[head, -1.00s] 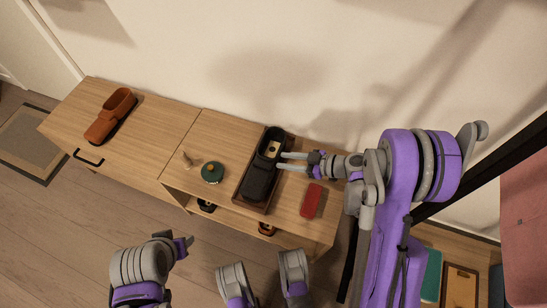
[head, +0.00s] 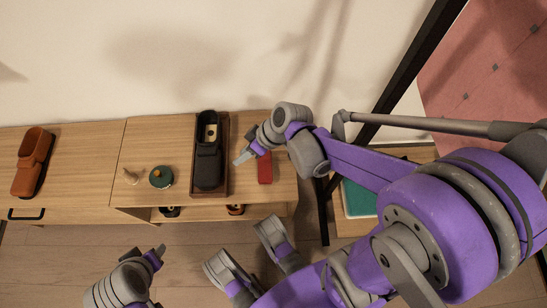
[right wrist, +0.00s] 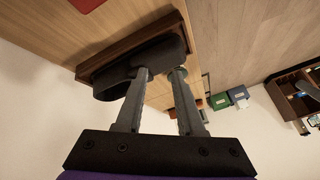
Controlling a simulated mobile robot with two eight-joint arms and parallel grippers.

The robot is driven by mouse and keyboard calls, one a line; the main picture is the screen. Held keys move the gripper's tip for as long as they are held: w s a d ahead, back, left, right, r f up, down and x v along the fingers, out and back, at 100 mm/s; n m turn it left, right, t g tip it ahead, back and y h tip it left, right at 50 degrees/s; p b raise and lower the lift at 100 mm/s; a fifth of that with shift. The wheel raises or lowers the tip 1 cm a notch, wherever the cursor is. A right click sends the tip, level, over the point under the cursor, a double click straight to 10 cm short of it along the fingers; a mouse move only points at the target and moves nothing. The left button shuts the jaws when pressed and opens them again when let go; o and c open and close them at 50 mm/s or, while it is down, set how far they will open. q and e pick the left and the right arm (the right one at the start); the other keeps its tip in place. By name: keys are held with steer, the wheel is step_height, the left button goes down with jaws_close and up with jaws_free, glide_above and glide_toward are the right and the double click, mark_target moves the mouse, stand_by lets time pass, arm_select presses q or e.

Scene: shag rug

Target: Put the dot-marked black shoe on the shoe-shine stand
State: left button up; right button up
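The black shoe (head: 208,166), with a dot on its tan insole, lies in a dark brown tray-like stand (head: 225,140) on the wooden cabinet. Its toe points to the cabinet's front. My right gripper (head: 243,156) is just right of the stand, apart from the shoe. The right wrist view shows its two fingers (right wrist: 161,73) spread with nothing between them, and the black shoe (right wrist: 115,80) and the stand (right wrist: 130,42) beyond. My left gripper (head: 156,256) is low at the left, away from the cabinet; its opening is unclear.
A red block-like item (head: 265,168) lies right of the stand, close to my right gripper. A green tin (head: 161,177) and a small tan item (head: 131,176) stand left of it. A brown shoe (head: 33,160) is at far left. Dark shoes (head: 169,211) sit in the open shelf below.

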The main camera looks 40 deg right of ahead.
steer(key=s+d+r+m+h, duration=0.3)
steer(key=s+r+m+h, duration=0.1)
steer(key=s, duration=0.6)
steer(key=shift+m+h, duration=0.5)
steer(key=shift+h, duration=0.3)
